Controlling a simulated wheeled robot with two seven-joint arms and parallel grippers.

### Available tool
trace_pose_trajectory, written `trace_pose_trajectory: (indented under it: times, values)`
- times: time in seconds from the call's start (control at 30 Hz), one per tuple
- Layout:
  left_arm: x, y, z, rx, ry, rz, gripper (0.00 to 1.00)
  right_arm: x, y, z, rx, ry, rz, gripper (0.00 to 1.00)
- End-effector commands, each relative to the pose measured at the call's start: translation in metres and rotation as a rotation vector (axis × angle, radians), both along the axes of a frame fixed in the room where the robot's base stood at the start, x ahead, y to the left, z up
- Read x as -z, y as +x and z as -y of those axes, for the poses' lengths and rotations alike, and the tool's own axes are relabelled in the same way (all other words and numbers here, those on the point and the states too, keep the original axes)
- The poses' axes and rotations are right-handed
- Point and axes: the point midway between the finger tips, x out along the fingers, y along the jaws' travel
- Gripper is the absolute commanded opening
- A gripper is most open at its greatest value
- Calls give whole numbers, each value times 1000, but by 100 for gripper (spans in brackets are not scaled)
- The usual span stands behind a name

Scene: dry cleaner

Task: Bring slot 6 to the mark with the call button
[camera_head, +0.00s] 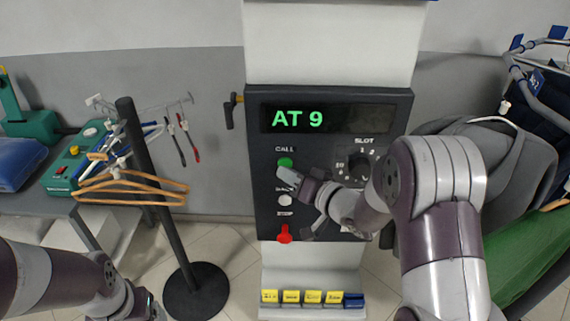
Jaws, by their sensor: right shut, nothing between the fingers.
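The dark control panel (267,225) stands upright on a pale column, and its display (335,118) reads "AT 9" in green. The green call button (285,162) is at the panel's left under the word CALL. A slot dial (359,167) with numbers around it is to the right, partly hidden by my right arm. My right gripper (288,178) is shut and empty, its tips just below the call button and overlapping its lower edge; I cannot tell whether they touch it. My left arm (70,282) is at the lower left, its fingers out of frame.
Yellow tags (291,297) line the column's foot. A black stand (150,180) with hangers (135,187) is left. Grey garments (505,165) hang close on the right.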

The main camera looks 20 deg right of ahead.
Motion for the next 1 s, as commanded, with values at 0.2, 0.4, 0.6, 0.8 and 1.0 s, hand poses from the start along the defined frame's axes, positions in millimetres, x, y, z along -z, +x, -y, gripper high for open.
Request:
trace_pose_trajectory:
  times: [0.2,0.4,0.6,0.8,1.0]
  values:
    - [0,0,0,0,0,0,78,0,2,1,0,0,0,0]
    - [-1,0,0,0,0,0,78,0,4,1,-1,0,-1,0]
    - [-1,0,0,0,0,0,78,0,7,2,0,0,0,0]
    - [-1,0,0,0,0,0,78,0,9,3,0,0,0,0]
    - [-1,0,0,0,0,0,78,0,9,3,1,0,1,0]
